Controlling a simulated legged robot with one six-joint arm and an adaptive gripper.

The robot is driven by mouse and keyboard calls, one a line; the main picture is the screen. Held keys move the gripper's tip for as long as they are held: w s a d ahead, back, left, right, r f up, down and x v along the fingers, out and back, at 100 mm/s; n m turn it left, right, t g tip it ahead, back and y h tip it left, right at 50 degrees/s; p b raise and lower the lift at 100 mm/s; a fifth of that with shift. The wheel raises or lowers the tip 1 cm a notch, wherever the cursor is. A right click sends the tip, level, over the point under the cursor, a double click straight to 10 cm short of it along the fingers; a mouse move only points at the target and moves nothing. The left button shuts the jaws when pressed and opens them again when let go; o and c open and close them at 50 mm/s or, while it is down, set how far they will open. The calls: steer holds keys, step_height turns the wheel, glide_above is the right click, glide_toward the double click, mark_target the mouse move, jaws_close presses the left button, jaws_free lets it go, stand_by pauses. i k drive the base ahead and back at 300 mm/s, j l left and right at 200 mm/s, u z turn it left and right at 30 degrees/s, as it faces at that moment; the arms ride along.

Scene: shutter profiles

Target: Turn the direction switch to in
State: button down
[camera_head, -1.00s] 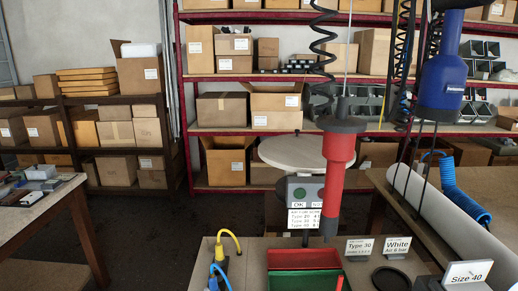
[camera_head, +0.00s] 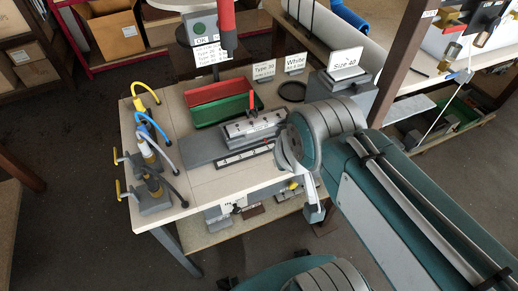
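I cannot make out with certainty which part is the direction switch. A grey unit with small dark knobs (camera_head: 240,208) and a pale label too small to read hangs under the bench's front edge. A grey fixture with a red lever (camera_head: 252,128) stands on the bench, with a labelled strip (camera_head: 243,157) in front of it. My teal arm reaches in from the lower right. My gripper (camera_head: 314,212) points down at the bench's front right, beside the under-bench unit. Its fingers are too small and partly hidden to show their opening.
On the bench (camera_head: 170,190) are a red tray (camera_head: 220,92), a green tray (camera_head: 222,108) and clamps with hoses (camera_head: 150,185) at the left. A red tool (camera_head: 227,25) hangs behind. A Size 40 sign (camera_head: 345,62) stands back right. Floor is clear at front left.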

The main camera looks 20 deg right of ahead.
mark_target(236, 210)
steer(key=k+j+z, duration=0.2)
steer(key=k, duration=0.25)
steer(key=k+z, duration=0.15)
steer(key=k, duration=0.3)
